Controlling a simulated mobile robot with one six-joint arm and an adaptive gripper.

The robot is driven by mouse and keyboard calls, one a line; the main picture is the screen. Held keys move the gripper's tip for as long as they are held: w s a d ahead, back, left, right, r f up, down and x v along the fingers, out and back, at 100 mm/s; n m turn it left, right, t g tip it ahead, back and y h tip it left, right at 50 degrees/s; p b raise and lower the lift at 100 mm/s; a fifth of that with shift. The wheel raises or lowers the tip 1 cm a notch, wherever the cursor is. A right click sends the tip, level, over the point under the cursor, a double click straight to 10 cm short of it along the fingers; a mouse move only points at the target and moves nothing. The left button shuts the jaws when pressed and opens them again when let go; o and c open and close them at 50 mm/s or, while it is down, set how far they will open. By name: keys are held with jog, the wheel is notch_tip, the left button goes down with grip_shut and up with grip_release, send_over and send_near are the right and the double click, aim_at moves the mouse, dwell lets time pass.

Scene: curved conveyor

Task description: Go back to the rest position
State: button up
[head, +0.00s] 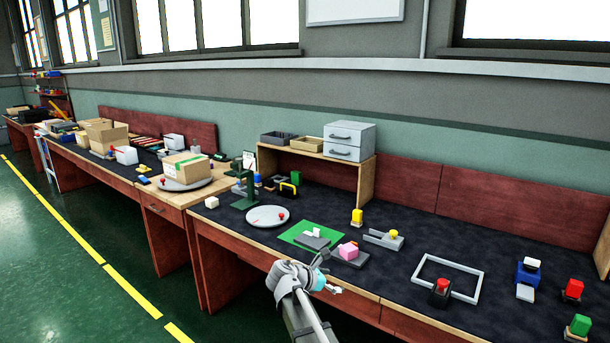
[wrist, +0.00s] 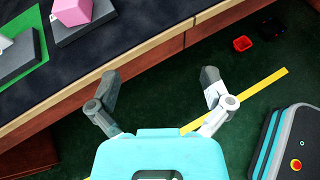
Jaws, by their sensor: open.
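My gripper (wrist: 158,88) is open in the wrist view, with its two fingers spread apart and nothing between them. Below it in that view are the green floor and a yellow floor line. In the head view my gripper (head: 332,276) is in front of the bench's front edge, near the grey block with a pink piece on it. It touches nothing that I can see.
The dark bench top (head: 400,278) lies behind my gripper. On it are a pink block (head: 348,250) on a grey base, a green mat (head: 300,238), a grey frame (head: 422,262) and a round white turntable (head: 262,216). Open floor (head: 60,270) lies at the left.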

jog(key=s+d+f+m+g+y, duration=0.2)
jog(key=s+d+f+m+y, duration=0.15)
jog(key=s+m, duration=0.4)
jog(key=s+d+f+m+g+y, duration=0.2)
jog(key=s+f+m+y, duration=0.15)
jog(key=s+m, duration=0.4)
jog(key=s+d+f+m+g+y, duration=0.2)
jog(key=s+d+f+m+y, duration=0.15)
jog(key=s+m, duration=0.4)
notch_tip(320, 180, up, 20)
jog(key=p, duration=1.9)
jog(key=shift+w+a+f, duration=0.25)
jog(key=shift+a, duration=0.05)
jog(key=shift+y, duration=0.25)
